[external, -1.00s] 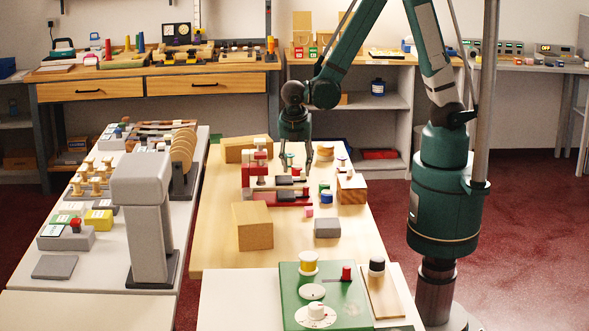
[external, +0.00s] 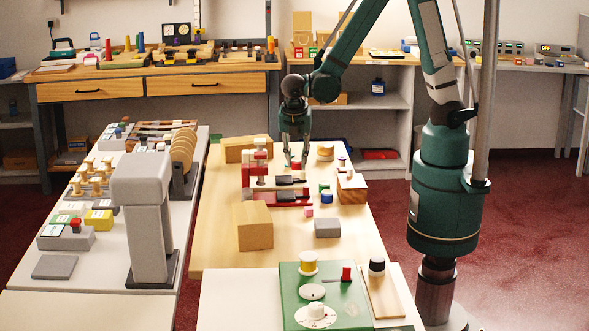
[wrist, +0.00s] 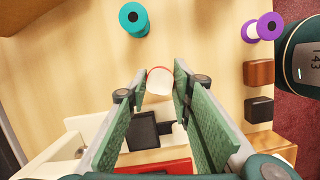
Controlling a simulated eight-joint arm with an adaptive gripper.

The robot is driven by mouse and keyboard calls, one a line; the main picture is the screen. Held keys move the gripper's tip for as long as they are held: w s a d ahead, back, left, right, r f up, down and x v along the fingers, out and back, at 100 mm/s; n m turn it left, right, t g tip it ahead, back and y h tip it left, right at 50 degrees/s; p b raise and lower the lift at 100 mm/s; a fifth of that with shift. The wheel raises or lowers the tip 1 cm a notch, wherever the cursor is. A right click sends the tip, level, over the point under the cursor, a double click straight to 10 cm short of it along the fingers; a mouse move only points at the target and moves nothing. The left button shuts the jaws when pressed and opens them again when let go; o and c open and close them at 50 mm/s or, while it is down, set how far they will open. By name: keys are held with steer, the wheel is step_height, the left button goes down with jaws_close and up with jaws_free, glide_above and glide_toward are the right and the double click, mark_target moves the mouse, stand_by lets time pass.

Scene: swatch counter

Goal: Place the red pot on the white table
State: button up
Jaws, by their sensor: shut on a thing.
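A small round thing with a red rim and a pale white top, which I take for the red pot (wrist: 160,82), sits between my fingertips in the wrist view. My gripper (wrist: 161,76) is shut on it, with a green pad on each side. White-topped tables stand at the left (external: 110,250) and at the front (external: 235,300); I cannot tell which is meant.
A red and white fixture (external: 246,178) with dark parts stands close in front of my gripper. Wooden blocks (external: 253,226) and a grey block (external: 327,228) are nearby. Teal (wrist: 134,19) and purple (wrist: 262,27) spools stand beyond the fingertips. A tall grey stand (external: 146,220) rises on the left table.

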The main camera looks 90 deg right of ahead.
mark_target(296, 162)
steer(key=shift+r+p, duration=0.8)
steer(key=shift+r, duration=3.05)
steer(key=shift+w+r+m, duration=0.1)
steer(key=shift+w+m, duration=0.4)
steer(key=shift+w, duration=0.25)
steer(key=w+m+g+y+p, duration=0.2)
steer(key=w+m, duration=0.9)
steer(key=w, duration=0.5)
steer(key=w+a+f+m, duration=0.1)
steer(key=w+f, duration=0.1)
steer(key=w+a+f+m+b, duration=0.1)
steer(key=w+f, duration=0.1)
steer(key=w+a+f+m, duration=0.1)
steer(key=w+a, duration=0.1)
steer(key=w, duration=0.1)
steer(key=shift+f+g+y+b, duration=0.3)
steer(key=shift+f+y+b, duration=0.1)
steer(key=shift+w+a+f+m, duration=0.25)
steer(key=shift+w+f+m, duration=0.1)
steer(key=shift+m, duration=0.05)
steer(key=shift+r, duration=0.15)
